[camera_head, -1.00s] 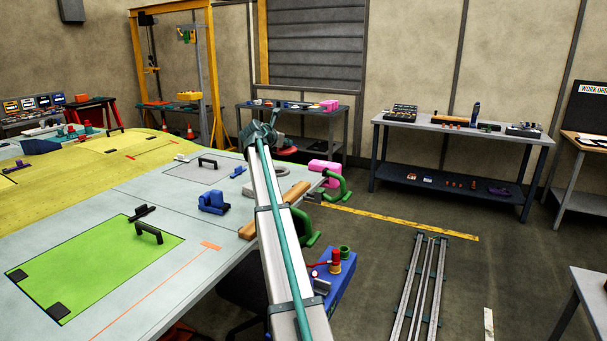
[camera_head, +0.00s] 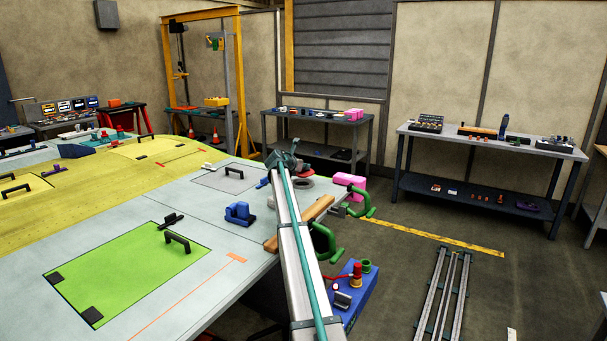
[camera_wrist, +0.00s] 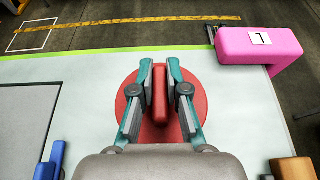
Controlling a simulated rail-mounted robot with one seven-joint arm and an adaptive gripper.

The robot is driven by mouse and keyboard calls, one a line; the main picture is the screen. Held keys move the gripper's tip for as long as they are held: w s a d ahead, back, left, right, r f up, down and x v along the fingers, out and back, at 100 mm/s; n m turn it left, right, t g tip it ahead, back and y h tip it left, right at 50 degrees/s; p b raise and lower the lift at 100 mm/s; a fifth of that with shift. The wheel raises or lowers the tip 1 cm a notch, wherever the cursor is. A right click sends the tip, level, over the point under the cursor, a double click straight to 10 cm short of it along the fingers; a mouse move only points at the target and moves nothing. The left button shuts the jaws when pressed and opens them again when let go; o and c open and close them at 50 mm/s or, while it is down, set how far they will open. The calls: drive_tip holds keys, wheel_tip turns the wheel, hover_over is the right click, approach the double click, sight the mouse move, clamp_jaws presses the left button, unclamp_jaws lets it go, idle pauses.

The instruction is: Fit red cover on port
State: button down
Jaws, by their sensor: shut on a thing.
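The red cover (camera_wrist: 188,92) is a round disc with a raised grip bar. My gripper (camera_wrist: 160,70) is shut on that bar in the wrist view, with one teal finger on each side. In the head view the red cover (camera_head: 304,172) shows as a small red edge beside my gripper (camera_head: 291,163), near the far edge of the pale wing panel. A grey ring (camera_head: 303,183), perhaps the port, shows just below the cover in the head view. I cannot tell whether they touch. No port shows in the wrist view; the disc and my gripper hide the surface beneath.
A pink block marked 1 (camera_wrist: 262,46) stands at the panel edge. A blue clamp (camera_head: 239,213), a wooden bar (camera_head: 318,208) and green clamps (camera_head: 323,241) are nearby. A black handle (camera_head: 177,240) stands on the green panel (camera_head: 120,275). Floor rails (camera_head: 445,290) lie at right.

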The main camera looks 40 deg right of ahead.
sight(303, 174)
drive_tip(key=shift+w+d+f, duration=0.1)
drive_tip(key=shift+w+f, duration=0.2)
drive_tip(key=shift+w+f+p, duration=0.15)
drive_tip(key=shift+f+p, duration=0.25)
drive_tip(key=shift+f, duration=1.4)
drive_tip(key=shift+f, duration=0.25)
drive_tip(key=c, duration=1.2)
unclamp_jaws()
drive_tip(key=shift+r, duration=0.15)
drive_tip(key=shift+r, duration=0.15)
drive_tip(key=b+v, duration=0.2)
drive_tip(key=v, duration=0.9)
drive_tip(key=shift+s+a+r, duration=0.1)
drive_tip(key=shift+s+a, duration=0.1)
drive_tip(key=shift+a, duration=0.15)
